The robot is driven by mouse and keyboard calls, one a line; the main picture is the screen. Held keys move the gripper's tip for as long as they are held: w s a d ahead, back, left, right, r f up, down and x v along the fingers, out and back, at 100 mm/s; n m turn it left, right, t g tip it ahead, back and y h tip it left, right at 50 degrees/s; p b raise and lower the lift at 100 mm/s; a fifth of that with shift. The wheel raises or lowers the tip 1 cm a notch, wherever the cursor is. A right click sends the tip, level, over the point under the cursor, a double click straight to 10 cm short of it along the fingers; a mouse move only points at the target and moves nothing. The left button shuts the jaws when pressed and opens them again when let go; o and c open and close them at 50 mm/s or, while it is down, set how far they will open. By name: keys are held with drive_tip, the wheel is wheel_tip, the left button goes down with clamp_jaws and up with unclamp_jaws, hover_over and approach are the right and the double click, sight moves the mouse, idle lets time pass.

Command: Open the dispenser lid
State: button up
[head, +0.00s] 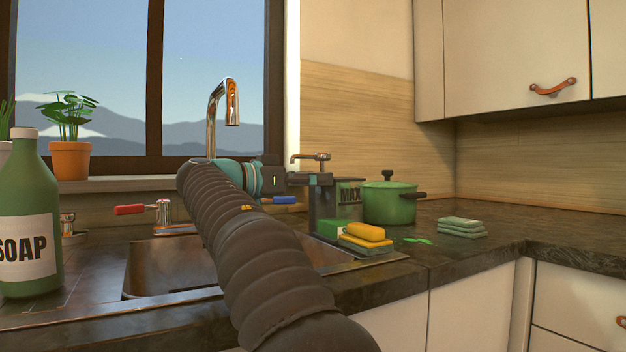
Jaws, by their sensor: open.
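A dark grey box with partly readable lettering (348,193) stands on the counter behind the sink's right end. It may be the dispenser. Its lid cannot be made out clearly. My gripper (319,181) is open, at the end of my arm, and overlaps the box's upper left part in the picture. Whether it touches the box cannot be told. A green bottle labelled SOAP (27,220) stands upright at the far left, with a pale cap, away from my gripper.
Yellow and green sponges (366,238) lie at the sink's right edge. A green pot (389,203) stands behind them, and stacked green sponges (461,227) lie to the right. A tall faucet (231,104) rises behind my arm. A red-handled tap (130,210) is left. Counter at right is mostly clear.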

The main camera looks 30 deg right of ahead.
clamp_jaws()
drive_tip(key=shift+r, duration=0.35)
drive_tip(key=shift+d+r+p, duration=0.25)
drive_tip(key=shift+r+p, duration=0.2)
drive_tip(key=shift+r, duration=0.35)
drive_tip(key=shift+d+r+p, duration=0.3)
drive_tip(key=shift+r+p, duration=0.1)
drive_tip(key=shift+r, duration=0.35)
drive_tip(key=shift+d+r+p, duration=0.25)
drive_tip(key=shift+r+p, duration=0.2)
drive_tip(key=shift+r, duration=0.35)
